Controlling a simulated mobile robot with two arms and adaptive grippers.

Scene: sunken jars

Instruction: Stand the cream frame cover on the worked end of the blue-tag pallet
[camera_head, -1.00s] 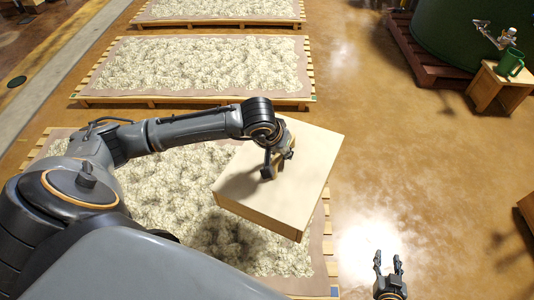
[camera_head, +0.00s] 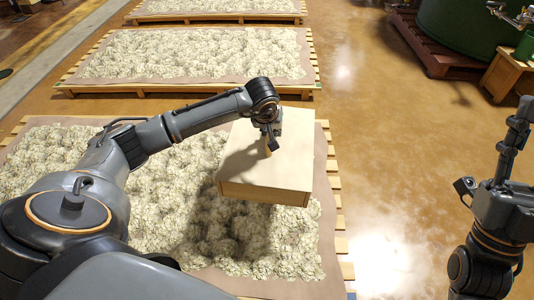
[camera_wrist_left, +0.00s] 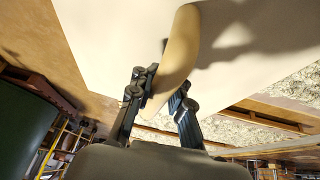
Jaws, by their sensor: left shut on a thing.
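The cream frame cover (camera_head: 255,180) is a broad, shallow box with a pale flat top. In the head view it is over the right part of the near pallet (camera_head: 341,222), roughly level; whether it touches the wool cannot be told. My left gripper (camera_head: 268,143) is above its top, shut on its handle. In the left wrist view the tan handle (camera_wrist_left: 180,50) stands between the fingers. A small blue tag (camera_head: 351,296) shows at the pallet's near right corner. My right gripper (camera_head: 492,150) is at the right, fingers apart and empty, away from the cover.
The near pallet carries pale, clumped wool (camera_head: 130,165) on a brownish sheet, with a darker patch in front of the cover. Another loaded pallet (camera_head: 90,92) lies beyond. Open, shiny floor (camera_head: 390,150) is at the right. A green vat (camera_head: 455,35) and wooden stand (camera_head: 510,75) are farther right.

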